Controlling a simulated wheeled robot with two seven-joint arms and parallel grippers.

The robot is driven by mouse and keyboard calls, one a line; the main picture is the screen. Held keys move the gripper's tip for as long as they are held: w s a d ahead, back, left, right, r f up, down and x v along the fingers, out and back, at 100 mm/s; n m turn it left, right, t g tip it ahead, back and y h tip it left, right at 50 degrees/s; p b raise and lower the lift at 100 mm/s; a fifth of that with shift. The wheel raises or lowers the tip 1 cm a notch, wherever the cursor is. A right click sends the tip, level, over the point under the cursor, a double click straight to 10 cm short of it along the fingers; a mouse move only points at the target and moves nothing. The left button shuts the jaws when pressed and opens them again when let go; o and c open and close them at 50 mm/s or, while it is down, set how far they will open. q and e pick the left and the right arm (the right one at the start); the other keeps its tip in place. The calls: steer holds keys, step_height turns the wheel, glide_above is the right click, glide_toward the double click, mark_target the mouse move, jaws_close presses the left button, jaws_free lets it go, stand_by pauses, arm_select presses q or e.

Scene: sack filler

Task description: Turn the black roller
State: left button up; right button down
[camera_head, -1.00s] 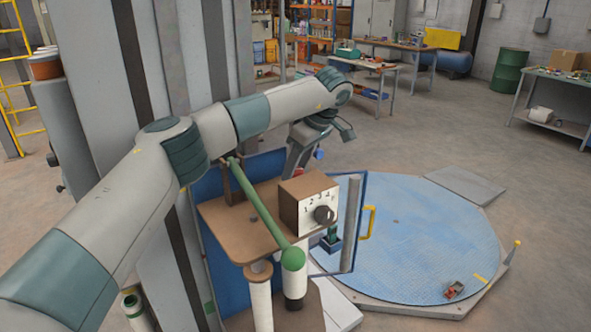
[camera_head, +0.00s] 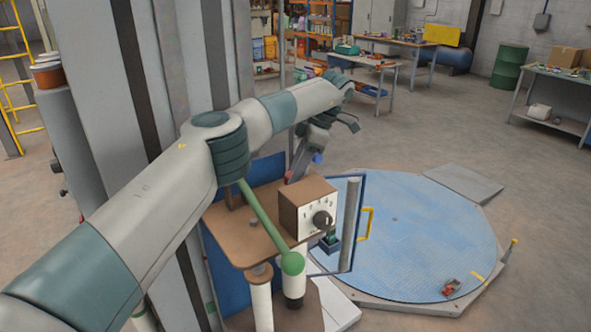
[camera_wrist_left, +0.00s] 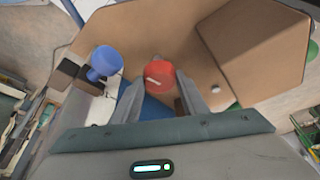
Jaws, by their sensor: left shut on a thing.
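My left gripper (camera_head: 294,173) reaches down behind the numbered brown box. A dark round knob (camera_head: 322,221) sits on the box's numbered white face, away from the gripper. I cannot tell with certainty which part is the black roller. A grey upright roller (camera_head: 349,225) stands in the blue-framed door. My right gripper is not in view.
A blue knob (camera_wrist_left: 106,61) sits just left of the red one. A green lever (camera_head: 266,222) slants across the brown top plate (camera_head: 236,235). A yellow handle (camera_head: 367,222) sticks out at the door. The blue round floor plate (camera_head: 420,235) is mostly clear.

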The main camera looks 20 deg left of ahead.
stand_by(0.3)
arm_select(q)
steer(key=o, duration=1)
steer(key=shift+o, duration=0.2)
